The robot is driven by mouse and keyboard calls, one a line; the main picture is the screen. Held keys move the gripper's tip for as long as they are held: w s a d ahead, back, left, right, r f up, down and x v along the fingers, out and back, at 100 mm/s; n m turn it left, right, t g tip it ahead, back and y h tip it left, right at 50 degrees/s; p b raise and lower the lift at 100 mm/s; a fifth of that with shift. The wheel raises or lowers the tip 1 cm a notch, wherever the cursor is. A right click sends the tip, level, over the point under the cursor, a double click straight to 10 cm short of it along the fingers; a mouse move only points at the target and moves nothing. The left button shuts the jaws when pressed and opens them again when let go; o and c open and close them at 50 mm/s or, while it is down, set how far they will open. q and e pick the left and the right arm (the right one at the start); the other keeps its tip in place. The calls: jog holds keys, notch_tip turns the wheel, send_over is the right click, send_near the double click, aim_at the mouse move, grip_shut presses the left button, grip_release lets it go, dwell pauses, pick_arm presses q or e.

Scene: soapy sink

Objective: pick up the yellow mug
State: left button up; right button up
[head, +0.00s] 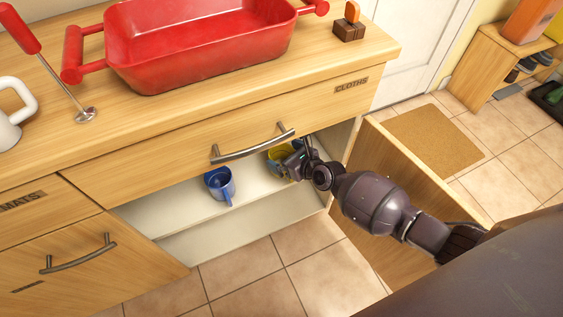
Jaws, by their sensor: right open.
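The yellow mug (277,153) is inside the open cupboard below the drawer marked CLOTHS, on the white shelf. My right gripper (289,164) reaches into the cupboard from the right and is at the mug, covering part of it. Its jaws are open; I cannot tell whether the fingers touch the mug or straddle it. A blue mug (219,184) stands on the same shelf to the left of the yellow one. My left gripper is not in view.
The CLOTHS drawer (180,160) with its metal handle (253,148) is just above the mugs. An open cupboard door (400,190) stands right of the opening, under my right arm. A red basin (200,45) sits on the counter. Tiled floor lies below.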

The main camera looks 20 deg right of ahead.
jog(key=shift+w, duration=0.1)
jog(key=c, duration=0.9)
jog(key=shift+r, duration=0.1)
jog(key=shift+c, duration=0.2)
jog(key=s+d+r+p, duration=0.1)
jog(key=s+d+p, duration=0.1)
jog(key=s, duration=1.5)
jog(key=shift+s+d+r, duration=0.15)
jog(key=shift+s+r, duration=0.05)
jog(key=shift+s, duration=0.2)
